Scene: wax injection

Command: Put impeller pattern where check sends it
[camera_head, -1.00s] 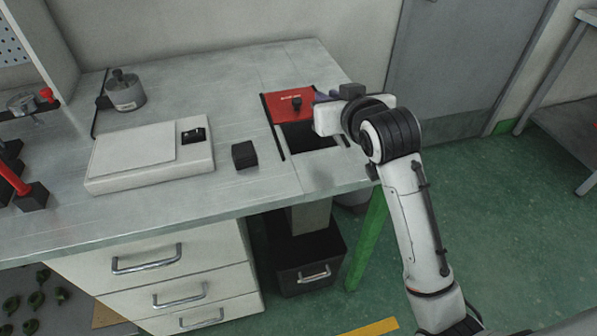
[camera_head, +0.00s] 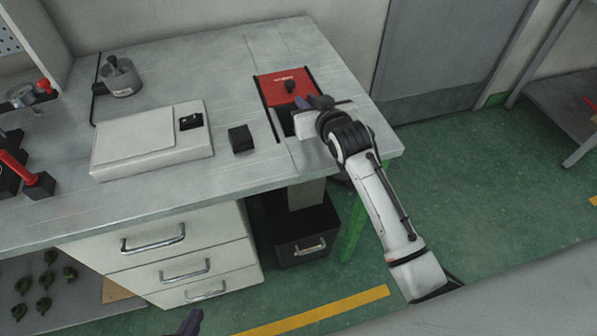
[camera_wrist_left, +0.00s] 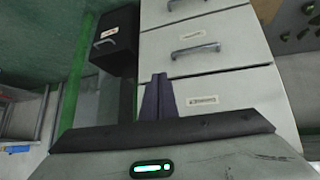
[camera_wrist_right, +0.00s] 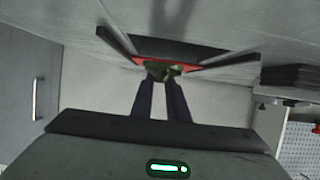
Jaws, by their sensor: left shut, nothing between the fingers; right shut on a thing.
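My right gripper (camera_head: 320,103) is over the front of the red-lidded hatch (camera_head: 284,84) at the table's right end. In the right wrist view its fingers (camera_wrist_right: 164,82) are shut on a small olive-green impeller pattern (camera_wrist_right: 162,72). In the head view the pattern is hidden. Behind the pattern, the right wrist view shows the red lid's edge and a dark opening. My left gripper (camera_wrist_left: 158,88) is shut and empty, low in front of the drawers; only its tip (camera_head: 190,322) shows at the head view's bottom edge.
A flat scale (camera_head: 140,155) and a black block (camera_head: 240,139) stand left of the hatch. A black bin (camera_head: 305,245) with a handle is under the table there, beside white drawers (camera_head: 150,250). Several green impellers (camera_head: 45,282) lie at lower left. A grey pot (camera_head: 121,78) stands at the back.

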